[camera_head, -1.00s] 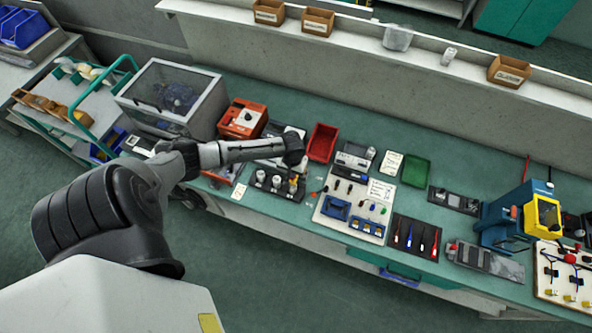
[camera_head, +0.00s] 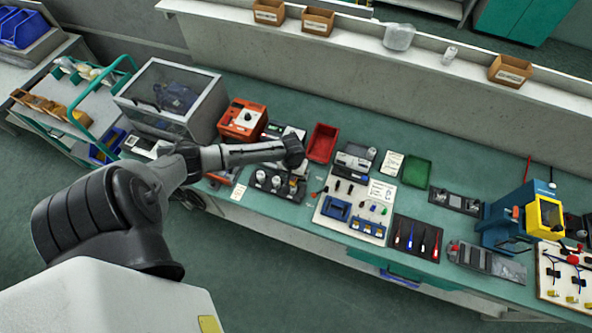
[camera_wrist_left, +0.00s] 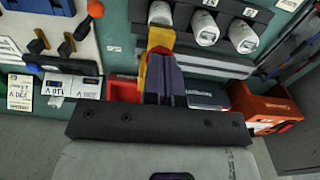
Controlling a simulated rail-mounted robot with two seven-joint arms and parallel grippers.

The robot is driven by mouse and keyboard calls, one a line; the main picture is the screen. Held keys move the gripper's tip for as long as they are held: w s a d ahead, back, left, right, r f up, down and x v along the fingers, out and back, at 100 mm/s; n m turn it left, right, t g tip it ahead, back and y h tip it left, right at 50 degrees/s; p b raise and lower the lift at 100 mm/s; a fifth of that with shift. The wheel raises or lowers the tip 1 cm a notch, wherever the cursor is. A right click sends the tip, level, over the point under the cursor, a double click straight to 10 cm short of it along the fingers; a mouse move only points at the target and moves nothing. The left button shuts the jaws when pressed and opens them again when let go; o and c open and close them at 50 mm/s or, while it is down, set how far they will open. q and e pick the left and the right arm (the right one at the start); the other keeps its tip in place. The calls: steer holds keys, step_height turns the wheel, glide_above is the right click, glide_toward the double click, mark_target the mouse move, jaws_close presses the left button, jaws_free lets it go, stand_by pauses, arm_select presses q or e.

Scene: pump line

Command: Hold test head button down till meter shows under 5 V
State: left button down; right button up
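My left arm reaches over the bench, and its wrist hides most of the left gripper (camera_head: 293,183) in the head view. In the left wrist view the left gripper (camera_wrist_left: 166,62) appears closed around a yellow-and-red piece (camera_wrist_left: 157,55), likely the test head. Its button cannot be made out. The piece is close to the end one of several white cylinders (camera_wrist_left: 160,13) in a black rack (camera_head: 270,187). An orange box with a white dial face (camera_head: 243,117) stands behind on the left. A grey instrument (camera_head: 287,133) is partly behind my wrist. No meter reading is legible. My right gripper is not in view.
A red bin (camera_head: 322,143) and a tool board (camera_head: 335,207) lie right of my wrist. A green tray (camera_head: 416,171) and a blue-and-yellow press (camera_head: 510,215) are farther right. A clear-lidded enclosure (camera_head: 170,97) stands at the left. Bare bench shows behind the green tray.

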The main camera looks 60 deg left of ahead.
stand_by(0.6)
arm_select(q)
steer(key=shift+f+p, duration=0.1)
steer(key=shift+p, duration=0.2)
stand_by(2.5)
stand_by(0.7)
stand_by(0.4)
steer(key=shift+r+p, duration=0.8)
steer(key=shift+p, duration=0.15)
step_height(320, 180, up, 6)
steer(key=p, duration=0.6)
steer(key=shift+f, duration=0.25)
